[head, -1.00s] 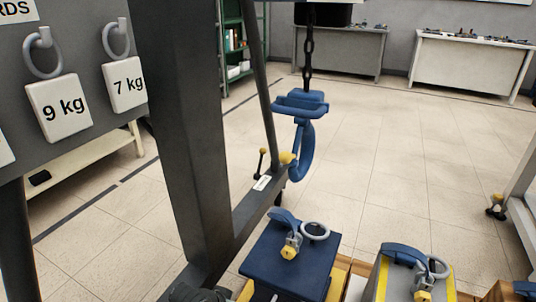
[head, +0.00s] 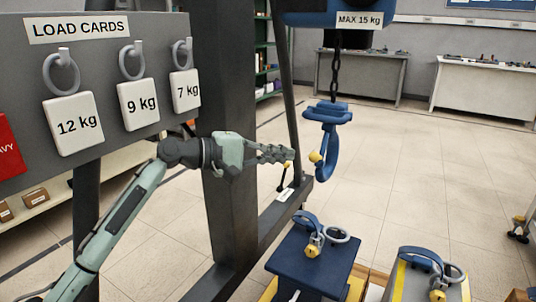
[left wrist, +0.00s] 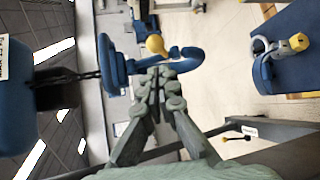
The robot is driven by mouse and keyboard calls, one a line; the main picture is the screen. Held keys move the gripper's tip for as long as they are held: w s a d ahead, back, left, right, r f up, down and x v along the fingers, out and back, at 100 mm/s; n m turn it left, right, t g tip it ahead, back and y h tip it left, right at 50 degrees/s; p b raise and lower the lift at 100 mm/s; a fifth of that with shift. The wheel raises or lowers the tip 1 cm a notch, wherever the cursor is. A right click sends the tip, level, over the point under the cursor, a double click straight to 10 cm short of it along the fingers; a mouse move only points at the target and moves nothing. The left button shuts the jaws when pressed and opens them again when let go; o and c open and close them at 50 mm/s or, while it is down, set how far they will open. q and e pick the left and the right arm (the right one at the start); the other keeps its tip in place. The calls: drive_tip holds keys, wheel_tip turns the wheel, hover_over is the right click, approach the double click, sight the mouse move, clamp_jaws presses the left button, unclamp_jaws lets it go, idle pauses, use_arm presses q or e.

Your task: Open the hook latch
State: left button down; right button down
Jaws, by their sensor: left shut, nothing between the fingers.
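A blue hook (head: 330,165) hangs from a dark chain under the hoist, with a blue block at its top. A yellow knob (head: 315,157) sits on the near side of the hook, at its latch. In the left wrist view the hook (left wrist: 112,65) curves just past the fingertips, and the yellow knob (left wrist: 157,45) is close above them. My left gripper (head: 288,154) is shut and empty, pointing at the hook from the left. It also shows in the left wrist view (left wrist: 158,78). I cannot tell whether it touches the hook. My right gripper is not in view.
A dark steel upright (head: 230,210) stands behind my left arm. A small black lever (head: 282,185) is on its base. A load card board (head: 100,40) is at left. A blue ringed weight (head: 312,258) and a grey one (head: 425,275) sit below.

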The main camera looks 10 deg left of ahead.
sight(320, 150)
use_arm(q)
drive_tip(key=x, duration=0.5)
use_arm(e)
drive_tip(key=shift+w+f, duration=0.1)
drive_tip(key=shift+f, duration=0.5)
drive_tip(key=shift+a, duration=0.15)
